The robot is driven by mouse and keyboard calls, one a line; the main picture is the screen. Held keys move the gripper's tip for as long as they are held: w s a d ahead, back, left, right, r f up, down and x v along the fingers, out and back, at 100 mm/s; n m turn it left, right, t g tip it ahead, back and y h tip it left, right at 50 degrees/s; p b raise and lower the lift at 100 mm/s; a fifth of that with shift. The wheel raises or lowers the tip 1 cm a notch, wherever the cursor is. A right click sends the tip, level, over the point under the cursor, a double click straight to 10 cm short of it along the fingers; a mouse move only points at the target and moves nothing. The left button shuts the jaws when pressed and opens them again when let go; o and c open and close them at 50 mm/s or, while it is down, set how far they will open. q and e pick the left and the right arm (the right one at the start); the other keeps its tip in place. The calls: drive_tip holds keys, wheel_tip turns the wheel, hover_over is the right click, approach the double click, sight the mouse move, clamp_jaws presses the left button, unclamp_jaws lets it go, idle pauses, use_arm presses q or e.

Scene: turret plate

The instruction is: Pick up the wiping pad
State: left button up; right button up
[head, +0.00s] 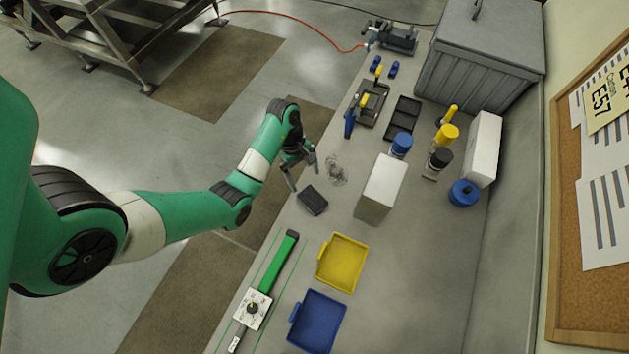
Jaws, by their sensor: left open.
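The wiping pad, a small dark grey block (313,200), lies flat on the grey bench near its left edge. My left gripper (304,180) is open and empty, with its fingers pointing down just above and beyond the pad. In this view one finger comes close to the pad's upper left corner; I cannot tell whether they touch. My right gripper is not in view.
A dark smudge (337,170) marks the bench right of the gripper. A pale box (381,188) stands further right. A yellow tray (342,263), a blue tray (318,322) and a green-handled tool (279,262) lie nearer. Bottles (400,145) stand beyond.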

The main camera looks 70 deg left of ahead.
use_arm(q)
drive_tip(key=b, duration=0.6)
hover_over(312, 197)
drive_tip(key=a, duration=0.1)
drive_tip(key=f, duration=0.4)
drive_tip(key=s+f, duration=0.1)
drive_tip(key=f, duration=0.1)
drive_tip(key=shift+a, duration=0.15)
drive_tip(key=shift+w+f, duration=0.15)
drive_tip(key=b+x, duration=0.2)
drive_tip(key=x, duration=0.2)
drive_tip(key=shift+f+b, duration=0.35)
drive_tip(key=shift+b, duration=0.05)
drive_tip(key=shift+d+f, duration=0.1)
drive_tip(key=shift+d, duration=0.1)
drive_tip(key=shift+f, duration=0.2)
drive_tip(key=shift+c, duration=0.3)
